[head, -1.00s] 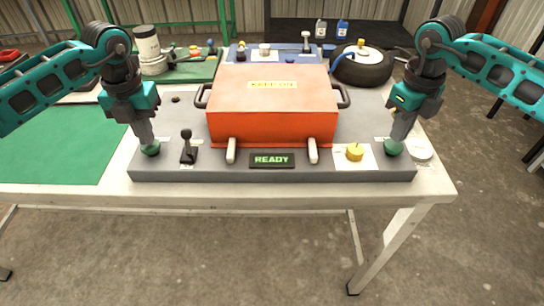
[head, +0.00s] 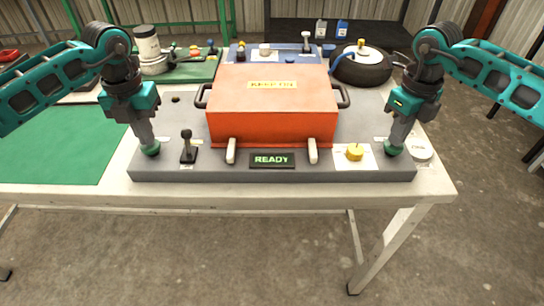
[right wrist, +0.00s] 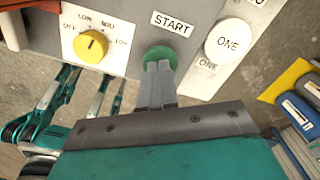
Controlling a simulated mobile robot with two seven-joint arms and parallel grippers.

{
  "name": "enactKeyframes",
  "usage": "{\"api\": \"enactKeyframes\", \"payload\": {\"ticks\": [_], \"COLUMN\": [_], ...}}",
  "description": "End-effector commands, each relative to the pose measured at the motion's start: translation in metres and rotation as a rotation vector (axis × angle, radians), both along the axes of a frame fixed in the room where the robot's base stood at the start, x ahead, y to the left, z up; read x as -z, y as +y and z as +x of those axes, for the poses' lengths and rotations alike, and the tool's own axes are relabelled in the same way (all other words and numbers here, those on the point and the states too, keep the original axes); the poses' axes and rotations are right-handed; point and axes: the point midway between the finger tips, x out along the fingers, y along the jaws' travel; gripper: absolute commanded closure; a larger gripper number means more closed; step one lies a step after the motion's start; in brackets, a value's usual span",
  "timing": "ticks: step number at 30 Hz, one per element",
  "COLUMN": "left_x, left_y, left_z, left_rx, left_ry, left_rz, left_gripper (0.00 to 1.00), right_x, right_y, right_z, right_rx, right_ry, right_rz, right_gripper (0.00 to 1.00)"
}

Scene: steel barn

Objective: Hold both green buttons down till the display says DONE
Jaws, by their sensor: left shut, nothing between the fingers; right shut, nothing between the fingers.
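The left green button (head: 150,150) is at the left end of the grey panel (head: 290,174). My left gripper (head: 147,141) is shut and its fingertips are at the top of that button. The right green button (head: 391,151) is near the panel's right end, and in the right wrist view it (right wrist: 160,56) sits below a START label. My right gripper (head: 396,141) is shut with its fingertips at this button. How far either button is pressed cannot be told. The display (head: 272,160) reads READY in green.
An orange lidded box (head: 272,105) stands mid-panel between the arms. A black lever (head: 187,147) is right of the left button. A yellow knob (head: 355,152) and a white button marked ONE (right wrist: 229,41) flank the right button. A tyre (head: 361,66) lies behind.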

Motion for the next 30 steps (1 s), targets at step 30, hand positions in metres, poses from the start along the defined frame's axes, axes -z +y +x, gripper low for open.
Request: {"api": "enactKeyframes", "payload": {"ticks": [30], "left_x": [0.014], "left_y": [0.000], "left_z": [0.000], "left_rx": [0.000], "left_ry": [0.002], "left_rz": [0.000], "left_gripper": [1.00], "right_x": [0.014], "right_y": [0.000], "right_z": [0.000], "right_rx": [0.000], "right_ry": [0.002], "right_rz": [0.000], "right_gripper": [1.00]}}
